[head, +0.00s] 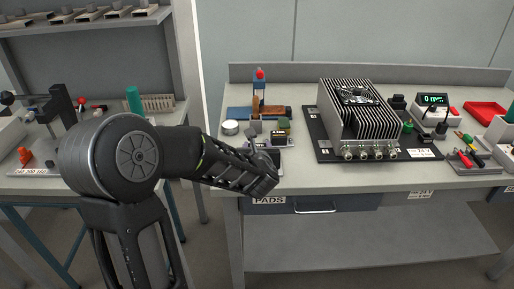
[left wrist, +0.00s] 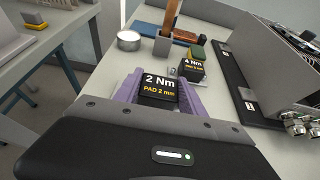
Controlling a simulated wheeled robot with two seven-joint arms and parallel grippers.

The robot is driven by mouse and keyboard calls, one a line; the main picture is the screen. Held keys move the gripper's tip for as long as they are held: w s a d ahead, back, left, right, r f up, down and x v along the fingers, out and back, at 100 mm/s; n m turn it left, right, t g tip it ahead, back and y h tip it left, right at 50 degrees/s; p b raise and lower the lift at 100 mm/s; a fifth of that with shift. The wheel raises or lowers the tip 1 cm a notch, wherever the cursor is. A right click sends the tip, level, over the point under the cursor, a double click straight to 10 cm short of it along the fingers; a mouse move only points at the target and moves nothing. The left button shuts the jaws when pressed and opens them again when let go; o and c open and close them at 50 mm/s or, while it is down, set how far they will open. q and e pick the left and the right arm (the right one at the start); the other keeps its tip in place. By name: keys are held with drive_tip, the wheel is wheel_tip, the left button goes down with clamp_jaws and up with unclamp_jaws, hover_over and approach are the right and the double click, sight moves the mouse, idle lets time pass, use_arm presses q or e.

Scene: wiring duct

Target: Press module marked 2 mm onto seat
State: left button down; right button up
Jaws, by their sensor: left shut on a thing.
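The black module (left wrist: 159,88), labelled "2 Nm" and "PAD 2 mm", sits between the two purple fingers of my left gripper (left wrist: 157,92) in the left wrist view. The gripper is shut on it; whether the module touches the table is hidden. In the head view my left gripper (head: 266,175) is at the bench's front left edge, and the module is hidden behind it. A second black module (left wrist: 192,69), labelled "4 Nm" and "PAD 2 mm", stands just beyond, to the right. I cannot make out which part is the seat. My right gripper is out of view.
A large finned housing (head: 357,112) on a black plate stands to the right. The bench front between the gripper and drawer handle side is clear.

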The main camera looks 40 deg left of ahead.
use_arm(q)
drive_tip(key=shift+b, duration=0.85)
idle(0.9)
drive_tip(key=shift+f+b, duration=1.15)
drive_tip(key=shift+b, duration=0.3)
drive_tip(key=c, duration=0.9)
unclamp_jaws()
drive_tip(key=o, duration=0.3)
drive_tip(key=shift+s+d, duration=0.1)
drive_tip(key=v, duration=0.7)
drive_tip(key=shift+s+d+r, duration=0.2)
